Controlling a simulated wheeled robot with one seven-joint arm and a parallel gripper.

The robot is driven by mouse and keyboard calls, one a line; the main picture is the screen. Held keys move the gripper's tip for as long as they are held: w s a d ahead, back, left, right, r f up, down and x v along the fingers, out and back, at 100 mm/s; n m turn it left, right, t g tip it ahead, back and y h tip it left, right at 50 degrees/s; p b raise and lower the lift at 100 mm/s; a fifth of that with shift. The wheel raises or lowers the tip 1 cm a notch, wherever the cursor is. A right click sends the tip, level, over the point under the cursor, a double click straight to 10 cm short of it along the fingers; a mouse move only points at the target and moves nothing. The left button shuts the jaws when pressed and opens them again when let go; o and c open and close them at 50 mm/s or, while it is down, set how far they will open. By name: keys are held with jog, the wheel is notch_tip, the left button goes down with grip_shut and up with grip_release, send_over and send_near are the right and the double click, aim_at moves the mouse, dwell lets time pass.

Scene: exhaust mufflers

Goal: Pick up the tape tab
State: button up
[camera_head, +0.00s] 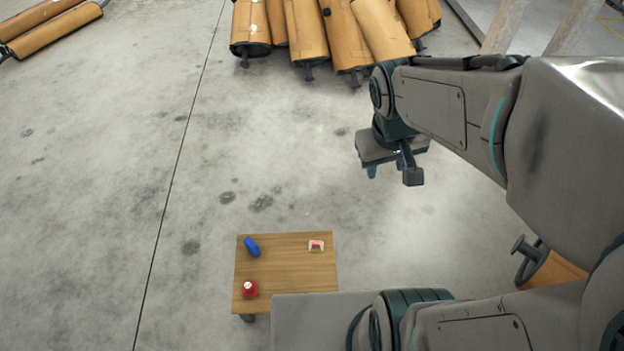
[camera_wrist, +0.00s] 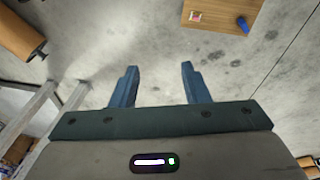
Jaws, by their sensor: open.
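A small white, pink and yellowish piece, which looks like the tape tab (camera_head: 316,246), lies on the right part of a small wooden table (camera_head: 285,272). It also shows near the top of the wrist view (camera_wrist: 195,16), on the table (camera_wrist: 217,20). My gripper (camera_head: 386,172) is in the air beyond and to the right of the table in the head view. In the wrist view, its two blue fingers are spread with nothing between them (camera_wrist: 159,68). The gripper is well apart from the tape tab.
A blue object (camera_head: 251,246) lies at the table's far left, and a red round object (camera_head: 250,289) is at its near left. Several brown cylindrical mufflers (camera_head: 305,30) lie on the floor at the back, with more at the far left (camera_head: 50,27). The concrete floor between is clear.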

jog(key=w+f+n+h+b, duration=0.1)
jog(key=w+f+n+b, duration=0.55)
jog(key=f, duration=0.85)
jog(key=n+g+y+b, duration=0.2)
jog(key=n+b, duration=0.7)
jog(key=b, duration=0.9)
send_near(316, 242)
jog(key=shift+m, duration=0.25)
notch_tip(316, 242, down, 5)
jog(key=b, duration=0.3)
jog(key=shift+s+f, duration=0.1)
notch_tip(316, 242, down, 5)
jog(key=b, duration=0.3)
jog(key=shift+d, duration=0.1)
grip_shut()
